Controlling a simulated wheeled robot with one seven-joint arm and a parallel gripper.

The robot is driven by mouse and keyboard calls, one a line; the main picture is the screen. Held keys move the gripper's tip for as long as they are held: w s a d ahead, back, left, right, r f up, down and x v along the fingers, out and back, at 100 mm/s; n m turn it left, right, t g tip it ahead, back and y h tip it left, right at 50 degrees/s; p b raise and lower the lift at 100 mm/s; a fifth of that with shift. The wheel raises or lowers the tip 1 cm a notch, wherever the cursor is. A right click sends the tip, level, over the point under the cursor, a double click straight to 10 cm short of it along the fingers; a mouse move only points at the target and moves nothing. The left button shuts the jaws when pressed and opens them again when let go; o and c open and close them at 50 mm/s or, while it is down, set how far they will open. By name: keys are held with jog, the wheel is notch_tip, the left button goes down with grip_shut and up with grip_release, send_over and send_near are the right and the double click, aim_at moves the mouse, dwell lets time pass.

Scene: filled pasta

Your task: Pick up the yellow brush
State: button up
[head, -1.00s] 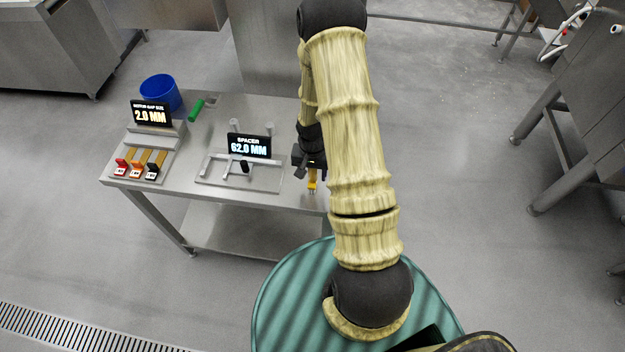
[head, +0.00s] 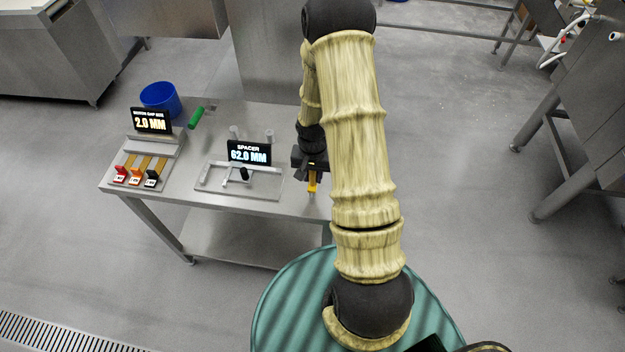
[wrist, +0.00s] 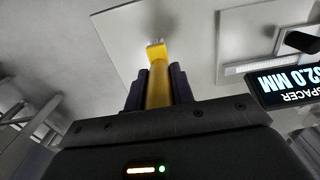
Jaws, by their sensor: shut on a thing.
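The yellow brush (wrist: 158,82) is between the two dark fingers of my gripper (wrist: 159,88) in the wrist view. Its squared yellow head with a pale tip points away from the gripper. In the head view the yellow brush (head: 312,183) shows as a small upright yellow piece below my gripper (head: 311,166), near the right end of the steel table (head: 225,205). My gripper is shut on the brush. Whether the brush touches the table cannot be told. My arm hides part of the table's right end.
A spacer fixture with a 62.0 MM display (head: 249,153) stands just left of the gripper. A block with a 2.0 MM display (head: 151,121), a blue bucket (head: 161,98) and a green-handled item (head: 196,117) are farther left.

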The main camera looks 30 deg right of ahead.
notch_tip(320, 180, up, 8)
jog(key=shift+f+b, duration=0.2)
jog(key=shift+b, duration=0.5)
jog(key=shift+d, duration=0.1)
dwell(0.3)
